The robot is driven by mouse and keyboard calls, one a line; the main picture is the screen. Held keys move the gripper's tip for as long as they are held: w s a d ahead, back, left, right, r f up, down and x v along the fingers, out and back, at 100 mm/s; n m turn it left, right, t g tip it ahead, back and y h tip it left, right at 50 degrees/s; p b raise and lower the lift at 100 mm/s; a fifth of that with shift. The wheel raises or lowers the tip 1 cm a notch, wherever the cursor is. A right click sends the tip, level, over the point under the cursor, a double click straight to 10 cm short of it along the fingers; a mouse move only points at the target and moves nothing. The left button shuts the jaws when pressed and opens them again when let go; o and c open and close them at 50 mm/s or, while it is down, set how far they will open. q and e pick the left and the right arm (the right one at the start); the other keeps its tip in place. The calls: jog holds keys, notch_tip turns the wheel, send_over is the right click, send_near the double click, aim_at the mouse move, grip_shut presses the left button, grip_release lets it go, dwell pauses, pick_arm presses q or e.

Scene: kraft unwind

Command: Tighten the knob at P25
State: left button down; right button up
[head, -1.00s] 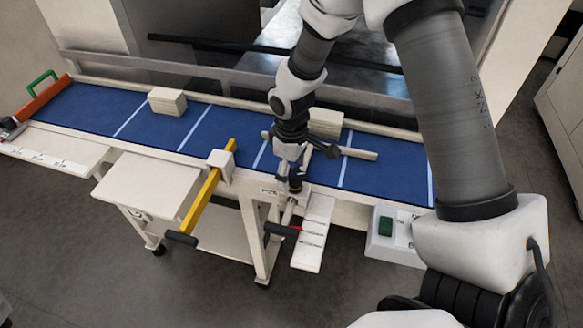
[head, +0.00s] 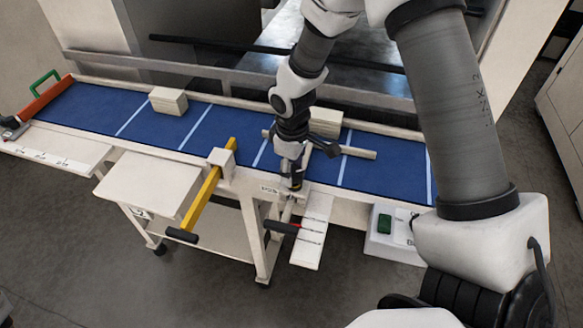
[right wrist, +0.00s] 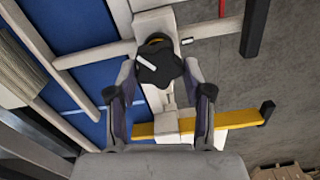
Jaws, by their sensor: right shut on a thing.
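The knob (right wrist: 160,66) is black and lobed with a white mark on its top. In the right wrist view it sits on a pale block, with a yellow ring showing just behind it. My right gripper (right wrist: 161,70) is shut on the knob, one finger at each side. In the head view my right gripper (head: 294,178) points down at the front edge of the blue table and mostly hides the knob. A small label plate (head: 268,190) is left of it, its text too small to read surely. My left gripper is not in view.
A yellow bar (head: 208,200) with a black grip lies left of the gripper. A black handle (head: 281,227) and a pale marked plate (head: 313,232) are just below it. A pale bar (head: 350,150) crosses the blue table (head: 75,110). A green-button box (head: 385,225) stands right.

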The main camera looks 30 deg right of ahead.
aim_at(293, 171)
jog(key=shift+s, duration=0.1)
dwell(0.7)
jog(key=o, duration=1.2)
jog(key=shift+c, duration=0.2)
jog(key=shift+d+f, duration=0.1)
jog(key=shift+d, duration=0.05)
notch_tip(293, 171, up, 12)
